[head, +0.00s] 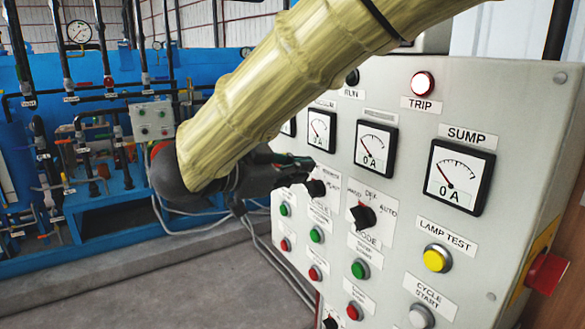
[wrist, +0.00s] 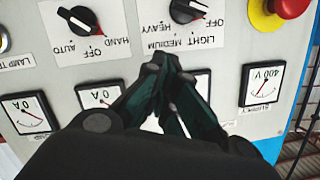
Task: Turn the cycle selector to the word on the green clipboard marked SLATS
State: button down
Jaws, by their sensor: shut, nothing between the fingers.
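The cycle selector, a black knob (wrist: 187,10), sits at the top of the wrist view, partly cut off, on a white plate with OFF, LIGHT, MEDIUM and HEAVY, seen upside down. Its pointer setting is not clear to me. In the head view a black knob (head: 316,188) on the grey panel is close by my gripper (head: 303,172). In the wrist view my gripper (wrist: 170,64) is shut and empty, its dark green fingers together just short of the selector's plate; contact cannot be told. The green clipboard marked SLATS is in neither view.
A HAND-OFF-AUTO knob (head: 363,215) sits right of the selector. Gauges (head: 375,149), a yellow lamp-test button (head: 436,258) and green and red buttons crowd the grey panel (head: 510,110). A red emergency stop (wrist: 288,6) is at the wrist view's top right.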

aim_at(329, 183)
jog(key=p+x, duration=0.1)
jog(key=x, duration=0.4)
jog(key=shift+w+d+p, duration=0.2)
jog(key=shift+d+p, duration=0.15)
jog(key=shift+d, duration=0.05)
jog(key=f, duration=0.1)
jog(key=w+f+p, duration=0.1)
jog(key=shift+a+f, duration=0.2)
jog(key=shift+f, duration=0.15)
jog(key=shift+w+a+f, duration=0.1)
jog(key=shift+a+f, duration=0.15)
jog(key=shift+f, duration=0.2)
jog(key=shift+d+f, duration=0.1)
jog(key=shift+f, duration=0.1)
